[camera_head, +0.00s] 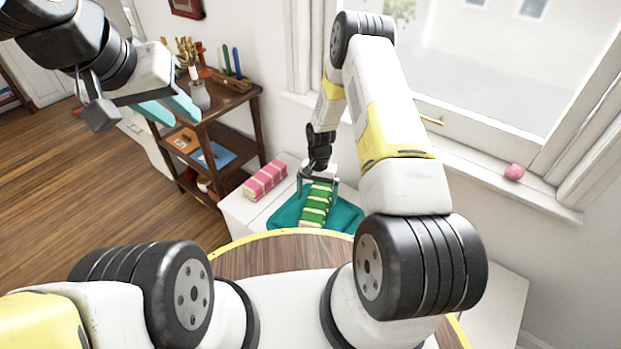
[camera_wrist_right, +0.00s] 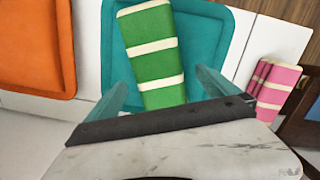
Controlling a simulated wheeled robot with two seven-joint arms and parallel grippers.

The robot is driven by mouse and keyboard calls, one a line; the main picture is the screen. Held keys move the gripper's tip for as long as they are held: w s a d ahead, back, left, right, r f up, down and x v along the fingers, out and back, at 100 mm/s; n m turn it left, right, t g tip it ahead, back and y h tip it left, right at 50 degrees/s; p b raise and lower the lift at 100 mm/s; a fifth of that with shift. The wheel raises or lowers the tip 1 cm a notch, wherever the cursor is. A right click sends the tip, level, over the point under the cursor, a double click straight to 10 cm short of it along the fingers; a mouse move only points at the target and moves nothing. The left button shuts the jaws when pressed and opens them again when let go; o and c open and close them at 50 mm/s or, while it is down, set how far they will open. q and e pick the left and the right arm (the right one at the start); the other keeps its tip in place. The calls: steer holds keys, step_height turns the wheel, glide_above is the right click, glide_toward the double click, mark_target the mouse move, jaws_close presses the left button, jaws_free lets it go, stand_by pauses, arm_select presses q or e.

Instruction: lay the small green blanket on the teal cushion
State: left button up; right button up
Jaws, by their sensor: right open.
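The small green blanket (camera_head: 316,205), folded with cream stripes, lies over the teal cushion (camera_head: 345,215). In the right wrist view the green blanket (camera_wrist_right: 157,65) lies lengthwise across the teal cushion (camera_wrist_right: 205,42), whose edges show on both sides. My right gripper (camera_head: 318,187) is open above the cushion. Its teal fingers stand one on each side of the blanket's near part, apart from it as far as I can see. My left gripper (camera_head: 185,119) is open and empty, raised at the upper left, far from the blanket.
A pink striped folded blanket (camera_head: 265,180) lies beside the teal cushion on the white surface (camera_head: 237,208). An orange cushion (camera_wrist_right: 38,45) shows in the right wrist view. A dark wooden shelf (camera_head: 205,125) with pots and tools stands behind. A window sill (camera_head: 480,175) runs along the right.

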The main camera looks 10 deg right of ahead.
steer(key=r, duration=0.6)
steer(key=shift+w+d+r, duration=0.15)
steer(key=shift+w+r, duration=0.05)
steer(key=shift+w, duration=0.15)
step_height(320, 180, up, 17)
steer(key=n+t, duration=0.1)
steer(key=t, duration=0.1)
glide_above(317, 198)
steer(key=d, duration=0.1)
steer(key=s+r+n+t, duration=0.1)
steer(key=s+r, duration=0.1)
steer(key=r, duration=0.5)
steer(key=s+r+t, duration=0.1)
steer(key=s+r, duration=0.2)
steer(key=r, duration=0.4)
steer(key=s+r+n+t, duration=0.1)
steer(key=s+r, duration=0.6)
steer(key=s, duration=0.3)
steer(key=s+r+n+t+y, duration=0.1)
steer(key=s+r+n+t, duration=0.1)
steer(key=s+r, duration=0.5)
steer(key=s, duration=0.3)
steer(key=shift+s+d+y, duration=0.3)
steer(key=shift+s+d, duration=0.05)
steer(key=shift+r, duration=0.1)
